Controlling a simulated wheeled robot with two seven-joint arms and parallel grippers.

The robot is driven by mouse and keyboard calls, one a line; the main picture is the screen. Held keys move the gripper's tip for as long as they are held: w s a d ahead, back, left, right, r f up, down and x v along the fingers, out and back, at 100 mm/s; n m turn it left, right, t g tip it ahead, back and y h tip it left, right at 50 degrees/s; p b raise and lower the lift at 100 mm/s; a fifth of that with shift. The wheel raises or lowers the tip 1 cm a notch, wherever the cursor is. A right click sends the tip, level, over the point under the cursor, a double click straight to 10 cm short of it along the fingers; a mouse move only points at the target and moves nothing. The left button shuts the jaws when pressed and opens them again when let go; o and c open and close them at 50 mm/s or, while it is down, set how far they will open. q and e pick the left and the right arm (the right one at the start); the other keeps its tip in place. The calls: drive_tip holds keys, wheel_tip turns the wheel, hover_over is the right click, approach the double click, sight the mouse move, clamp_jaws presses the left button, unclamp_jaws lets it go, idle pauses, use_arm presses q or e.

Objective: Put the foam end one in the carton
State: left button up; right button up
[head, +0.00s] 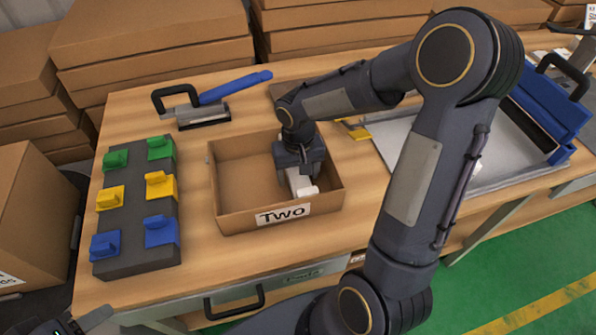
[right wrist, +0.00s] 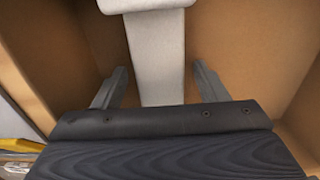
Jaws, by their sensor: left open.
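The open carton (head: 227,216), labelled "Two", stands on the wooden table. A white foam end piece (head: 300,182) is inside its right half, partly hidden by my right gripper. In the right wrist view the foam piece (right wrist: 155,60) has a wide head and a narrower stem between cardboard walls. My right gripper (head: 300,172) reaches down into the carton. Its fingers (right wrist: 160,88) stand apart on both sides of the stem, with a gap on each side. Only a small part of my left gripper (head: 88,320) shows at the lower left edge, open and away from the carton.
A dark block (head: 137,215) with green, yellow and blue clips stands left of the carton. A blue-handled tool (head: 205,105) lies behind. A grey tray (head: 400,150) with a blue part is at the right. Flat boxes (head: 150,40) are stacked behind.

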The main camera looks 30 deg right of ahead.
drive_tip(key=shift+r, duration=0.1)
drive_tip(key=shift+r, duration=0.25)
wheel_tip(320, 180, up, 11)
drive_tip(key=p, duration=0.1)
drive_tip(key=s+a+r+t+y, duration=0.1)
drive_tip(key=s+a+t+y, duration=0.1)
drive_tip(key=s, duration=0.6)
drive_tip(key=s+a+r+n+t+y, duration=0.1)
drive_tip(key=s+a+t, duration=0.1)
drive_tip(key=s, duration=0.6)
drive_tip(key=shift+s+a+n+t+y, duration=0.3)
drive_tip(key=shift+s+a+t+y, duration=0.1)
drive_tip(key=shift+t, duration=0.4)
drive_tip(key=shift+r, duration=0.1)
drive_tip(key=shift+r+p, duration=0.5)
drive_tip(key=shift+p, duration=0.15)
